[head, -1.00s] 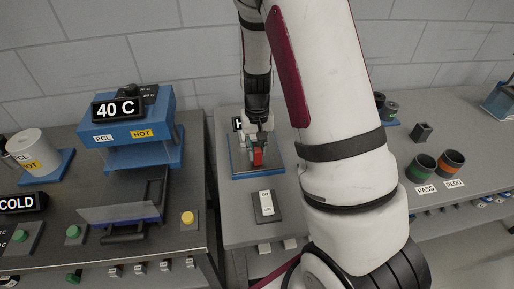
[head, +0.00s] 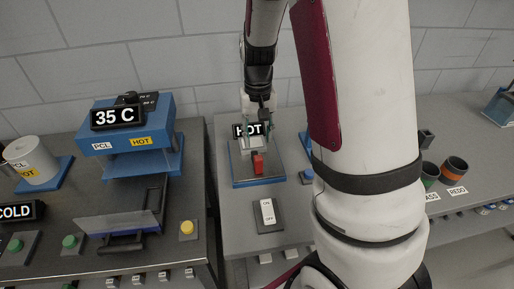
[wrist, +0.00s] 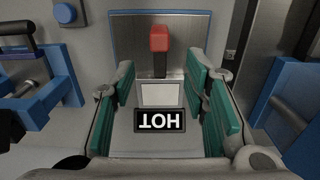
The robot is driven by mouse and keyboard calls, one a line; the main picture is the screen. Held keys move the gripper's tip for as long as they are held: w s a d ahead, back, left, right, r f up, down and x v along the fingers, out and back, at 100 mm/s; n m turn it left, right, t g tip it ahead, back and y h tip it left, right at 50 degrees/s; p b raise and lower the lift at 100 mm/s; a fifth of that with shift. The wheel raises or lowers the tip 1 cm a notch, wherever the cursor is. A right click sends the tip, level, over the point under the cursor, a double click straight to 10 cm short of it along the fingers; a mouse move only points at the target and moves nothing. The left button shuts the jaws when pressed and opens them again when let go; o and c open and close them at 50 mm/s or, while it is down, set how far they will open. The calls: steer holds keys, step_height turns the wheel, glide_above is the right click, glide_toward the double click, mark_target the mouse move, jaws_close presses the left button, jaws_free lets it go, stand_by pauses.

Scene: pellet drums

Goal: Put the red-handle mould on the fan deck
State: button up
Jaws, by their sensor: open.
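The red-handle mould shows its red handle (head: 258,163) in the head view, on a metal plate with a blue rim (head: 236,183) that I take for the fan deck. In the wrist view the red handle (wrist: 160,38) stands at the top centre, beyond the fingertips, with the blue rim (wrist: 202,20) behind it. My gripper (wrist: 160,88) is open, its green pads apart on either side. A pale square and a black HOT sign (wrist: 161,120) show between the fingers. My gripper (head: 252,135) is just behind the handle in the head view; contact cannot be told.
An ON/OFF switch (head: 268,211) sits in front of the plate. A blue press (head: 128,137) reading 35 C stands left, with a white PCL drum (head: 34,163) beside it. An orange-banded cup (head: 454,170) stands right. My arm hides part of the right bench.

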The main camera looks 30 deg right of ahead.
steer(key=s+a+r+n+t, duration=0.1)
steer(key=s+a+r, duration=0.2)
steer(key=r, duration=0.4)
steer(key=s+a+r+n+t, duration=0.15)
steer(key=s+a+r, duration=0.25)
steer(key=r, duration=0.4)
steer(key=s+a+r+n+t, duration=0.1)
steer(key=s+a+r, duration=0.1)
steer(key=s, duration=0.3)
steer(key=s+a+r+n+t, duration=0.1)
steer(key=s+a+r+t, duration=0.1)
steer(key=s, duration=0.4)
steer(key=shift+s+a+r, duration=0.25)
steer(key=shift+a+r, duration=0.2)
steer(key=shift+r, duration=0.1)
